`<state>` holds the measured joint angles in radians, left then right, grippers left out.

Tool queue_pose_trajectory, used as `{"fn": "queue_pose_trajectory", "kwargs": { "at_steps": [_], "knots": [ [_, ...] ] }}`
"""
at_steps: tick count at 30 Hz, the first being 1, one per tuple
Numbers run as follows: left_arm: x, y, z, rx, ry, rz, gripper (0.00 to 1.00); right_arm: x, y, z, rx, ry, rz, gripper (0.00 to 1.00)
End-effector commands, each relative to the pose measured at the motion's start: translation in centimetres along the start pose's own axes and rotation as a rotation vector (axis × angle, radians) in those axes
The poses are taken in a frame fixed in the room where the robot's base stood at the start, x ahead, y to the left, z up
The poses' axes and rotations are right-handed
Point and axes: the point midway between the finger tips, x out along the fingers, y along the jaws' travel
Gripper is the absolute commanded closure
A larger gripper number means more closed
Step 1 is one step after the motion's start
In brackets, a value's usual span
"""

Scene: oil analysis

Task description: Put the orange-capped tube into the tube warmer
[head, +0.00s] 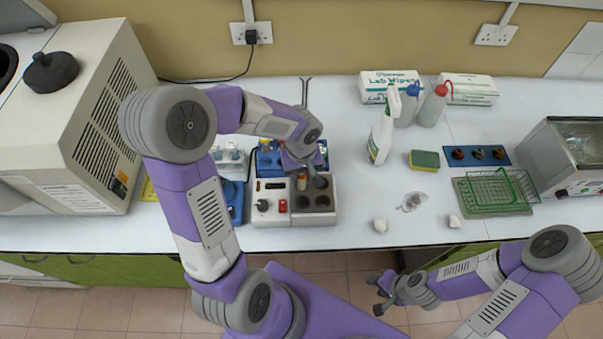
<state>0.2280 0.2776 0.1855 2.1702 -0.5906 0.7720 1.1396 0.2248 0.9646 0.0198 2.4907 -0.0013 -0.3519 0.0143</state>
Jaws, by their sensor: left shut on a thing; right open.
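The tube warmer (268,218) is a white box with dark round wells, a dark knob and a red switch, near the front middle of the bench. My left gripper (311,183) is over its back right part, pointing down. It is shut on a small tube (314,187) with an orange-brown look, which I take to be the orange-capped tube. The gripper hides much of it, so I cannot tell whether its lower end is in a well. My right gripper (381,292) is open and empty, in front of the bench edge.
A blue rack (266,165) stands behind the warmer, and another blue block (236,210) stands left of it. A large beige machine (100,110) fills the left. A spray bottle (381,135), sponge (425,160) and green wire basket (495,193) stand to the right.

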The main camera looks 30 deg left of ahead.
Motion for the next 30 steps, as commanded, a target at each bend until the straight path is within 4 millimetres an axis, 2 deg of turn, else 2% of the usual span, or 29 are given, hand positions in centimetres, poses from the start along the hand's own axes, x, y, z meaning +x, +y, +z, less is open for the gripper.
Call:
{"fn": "queue_pose_trajectory", "kwargs": {
  "at_steps": [3,11,12,17,26,30],
  "knots": [
    [0.5,0.0,0.0,0.000,0.001,0.001,0.95,0.6,0.2,0.0,0.000,0.000,0.000,0.57],
    [0.5,0.0,0.0,0.000,0.001,0.001,0.95,0.5,0.2,0.0,0.000,0.000,0.000,0.57],
    [0.5,0.0,0.0,0.000,0.001,0.001,0.61,0.5,0.2,0.0,0.000,0.000,0.000,0.57],
    [0.5,0.0,0.0,0.000,0.001,0.001,0.36,0.5,0.2,0.0,0.000,0.000,0.000,0.57],
    [0.3,0.0,0.0,0.000,0.001,0.001,0.36,0.5,0.2,0.0,0.000,0.000,0.000,0.57],
    [-1.2,0.1,-0.1,0.000,0.004,0.002,0.36,0.2,0.1,0.0,0.000,0.000,0.000,0.57]
  ]
}}
